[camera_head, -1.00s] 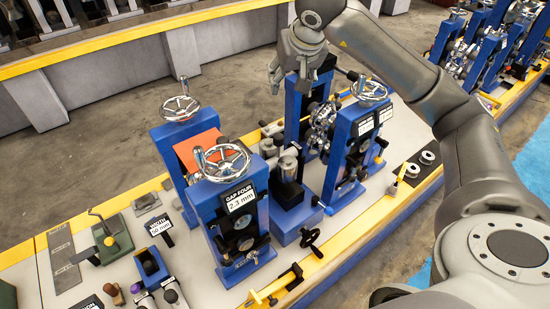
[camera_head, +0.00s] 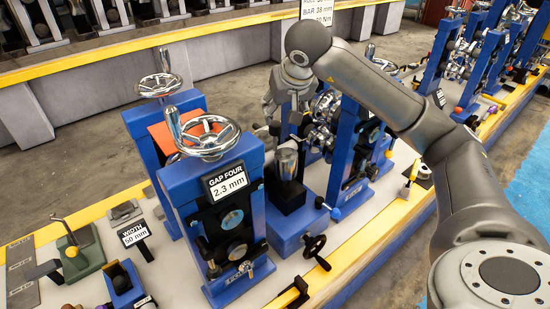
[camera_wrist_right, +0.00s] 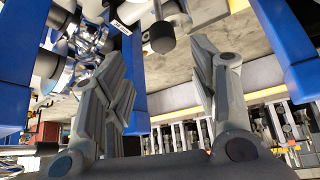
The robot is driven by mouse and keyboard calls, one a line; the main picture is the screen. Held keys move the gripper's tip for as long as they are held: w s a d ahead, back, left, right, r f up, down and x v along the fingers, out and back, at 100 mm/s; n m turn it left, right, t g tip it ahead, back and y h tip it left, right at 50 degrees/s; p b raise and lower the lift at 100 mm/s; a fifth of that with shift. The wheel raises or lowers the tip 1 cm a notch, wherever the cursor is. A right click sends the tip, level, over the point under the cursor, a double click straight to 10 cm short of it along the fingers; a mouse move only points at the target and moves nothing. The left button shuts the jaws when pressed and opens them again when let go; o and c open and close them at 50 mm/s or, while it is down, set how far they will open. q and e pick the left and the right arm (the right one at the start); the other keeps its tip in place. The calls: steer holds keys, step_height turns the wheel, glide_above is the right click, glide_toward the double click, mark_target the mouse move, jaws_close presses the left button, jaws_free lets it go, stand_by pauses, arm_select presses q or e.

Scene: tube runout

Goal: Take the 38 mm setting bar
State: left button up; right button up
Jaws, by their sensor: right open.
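My right gripper (camera_head: 281,104) reaches in from the right and hangs at the back of the blue stands, just behind the grey upright cylinder (camera_head: 287,162) on a blue block. In the right wrist view my right gripper (camera_wrist_right: 165,95) is open, with nothing between its fingers. A grey rod with a dark round end (camera_wrist_right: 160,37) shows beyond the fingers there. A sign (camera_head: 317,11) at the top reads "BAR 38 mm". My left gripper is not in view.
Blue roll stands with chrome handwheels (camera_head: 203,136) crowd the bench, one labelled "GAP FOUR 2.3 mm" (camera_head: 226,181). Another blue stand (camera_head: 355,150) is close to the right gripper. A yellow edge (camera_head: 350,250) runs along the bench front. Bare floor lies behind the bench.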

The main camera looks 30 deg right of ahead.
mark_target(276, 123)
steer(key=x, duration=0.3)
steer(key=shift+w+f, duration=0.2)
steer(key=shift+f, duration=0.1)
steer(key=shift+w+f+p, duration=0.35)
steer(key=shift+f+p, duration=0.1)
steer(key=shift+p, duration=0.05)
steer(key=p+x, duration=0.1)
steer(key=x, duration=0.2)
steer(key=shift+w+f, duration=0.2)
steer(key=shift+w, duration=0.05)
steer(key=shift+w+d+f, duration=0.1)
steer(key=shift+w+f, duration=0.1)
steer(key=shift+f, duration=0.15)
steer(key=shift+c, duration=0.3)
jaws_close()
steer(key=shift+r, duration=0.15)
